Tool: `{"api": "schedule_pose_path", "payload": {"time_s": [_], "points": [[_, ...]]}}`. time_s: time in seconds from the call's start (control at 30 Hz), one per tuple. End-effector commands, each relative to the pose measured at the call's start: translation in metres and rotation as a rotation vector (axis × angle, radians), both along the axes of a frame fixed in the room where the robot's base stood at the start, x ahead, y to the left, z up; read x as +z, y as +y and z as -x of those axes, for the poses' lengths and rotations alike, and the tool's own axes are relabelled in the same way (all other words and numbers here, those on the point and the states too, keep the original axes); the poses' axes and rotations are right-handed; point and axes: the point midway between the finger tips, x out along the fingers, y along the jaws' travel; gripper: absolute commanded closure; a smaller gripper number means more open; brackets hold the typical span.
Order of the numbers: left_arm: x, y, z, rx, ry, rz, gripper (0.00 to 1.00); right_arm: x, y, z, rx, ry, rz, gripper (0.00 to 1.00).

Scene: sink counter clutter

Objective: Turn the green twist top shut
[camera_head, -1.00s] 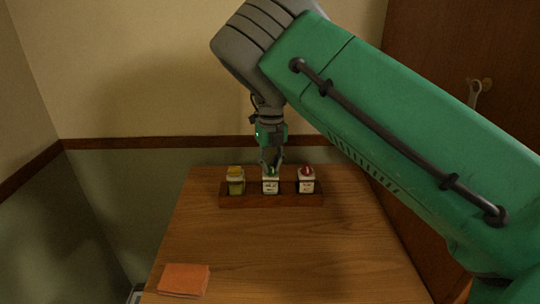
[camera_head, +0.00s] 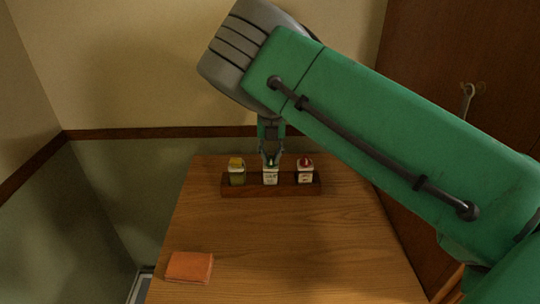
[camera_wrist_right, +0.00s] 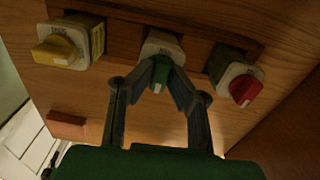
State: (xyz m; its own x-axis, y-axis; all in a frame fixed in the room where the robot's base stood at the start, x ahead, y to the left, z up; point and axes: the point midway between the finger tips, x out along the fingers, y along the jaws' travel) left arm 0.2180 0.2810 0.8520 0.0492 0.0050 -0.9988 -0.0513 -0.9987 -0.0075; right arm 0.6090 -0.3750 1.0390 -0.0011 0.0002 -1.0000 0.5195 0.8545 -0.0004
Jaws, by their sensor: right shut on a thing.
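The green twist top (camera_wrist_right: 161,75) sits on the middle white bottle (camera_head: 270,177), which stands upright in a wooden rack (camera_head: 250,190). My right gripper (camera_head: 270,161) comes down from above and is shut on the green twist top. In the right wrist view, the fingertips of my right gripper (camera_wrist_right: 160,68) close on the two sides of the top. The fingers hide part of the green top, so its exact turn is hard to tell. My left gripper is not in view.
A bottle with a yellow top (camera_head: 236,163) stands left of the middle one, and a bottle with a red top (camera_head: 305,163) stands right, both close by. The middle of the table (camera_head: 290,240) is clear.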

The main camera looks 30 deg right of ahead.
Motion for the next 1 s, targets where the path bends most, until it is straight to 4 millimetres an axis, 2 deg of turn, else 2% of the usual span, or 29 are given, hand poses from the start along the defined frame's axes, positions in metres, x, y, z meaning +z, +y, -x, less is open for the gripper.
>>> {"api": "schedule_pose_path", "payload": {"time_s": [0.8,0.83,0.87,0.9,1.0], "points": [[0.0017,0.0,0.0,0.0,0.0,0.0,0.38,0.0006,-0.0002,-0.0003,-0.014,-0.001,0.001,1.0],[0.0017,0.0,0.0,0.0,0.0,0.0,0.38,0.0006,-0.0002,-0.0003,-0.014,-0.001,0.001,0.83],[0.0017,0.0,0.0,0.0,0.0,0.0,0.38,0.0006,-0.0002,-0.0003,-0.014,-0.001,0.001,0.73],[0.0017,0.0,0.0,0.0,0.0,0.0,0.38,0.0006,-0.0002,-0.0003,-0.014,-0.001,0.001,0.66],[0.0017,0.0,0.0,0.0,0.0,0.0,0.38,0.0005,-0.0002,-0.0003,-0.014,-0.001,0.001,0.66]]}}
